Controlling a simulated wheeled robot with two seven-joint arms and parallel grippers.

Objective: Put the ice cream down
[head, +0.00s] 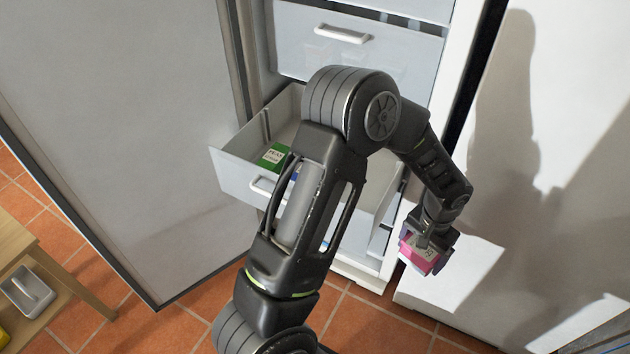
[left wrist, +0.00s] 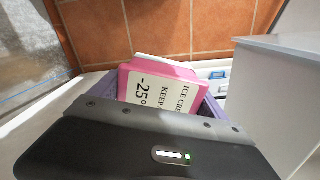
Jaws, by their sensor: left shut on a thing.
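A pink ice cream box (head: 418,256) with a white label is held in my left gripper (head: 428,240), to the right of the open drawer in the head view. In the left wrist view the pink ice cream box (left wrist: 160,85) shows its label, with "ICE CRE" and "-25°" readable, between the fingers. My left gripper is shut on it, above the floor in front of the white panel beside the freezer. My right gripper is in neither view.
The pulled-out freezer drawer (head: 232,176) holds a green box (head: 273,157) and something blue; my arm hides much of it. A closed drawer (head: 352,55) is above. The open door (head: 120,130) stands left. A wooden table (head: 14,243) holds a metal object (head: 28,291).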

